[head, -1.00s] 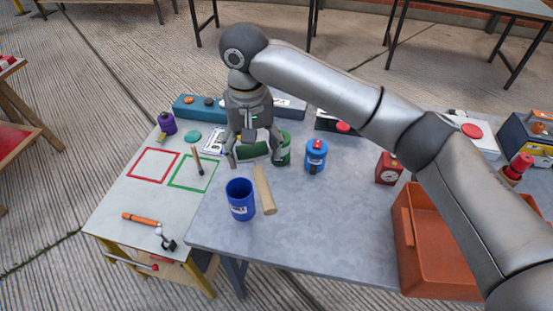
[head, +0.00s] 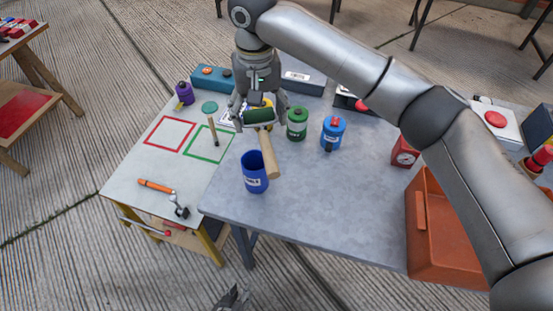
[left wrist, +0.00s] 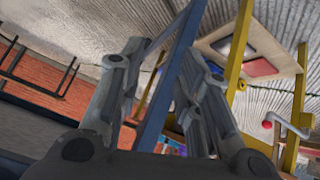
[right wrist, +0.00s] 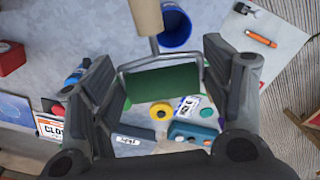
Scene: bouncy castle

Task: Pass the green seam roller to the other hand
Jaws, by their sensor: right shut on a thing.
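The green seam roller has a dark green drum (head: 258,116) in a metal frame and a pale wooden handle (head: 269,155). My right gripper (head: 259,112) is shut on the roller at the drum end, with the handle pointing toward the front of the table. In the right wrist view the drum (right wrist: 163,83) lies between the two fingers, and the handle (right wrist: 146,15) runs off the top edge. My left gripper (head: 235,297) shows only its tip at the bottom of the head view, well apart from the roller. In the left wrist view its fingers (left wrist: 160,60) are spread and empty.
A blue cup (head: 255,180) stands beside the handle. A green canister (head: 297,125) and a blue canister (head: 333,133) stand right of the roller. An orange bin (head: 440,255) is at right. The grey table's front middle (head: 330,210) is clear.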

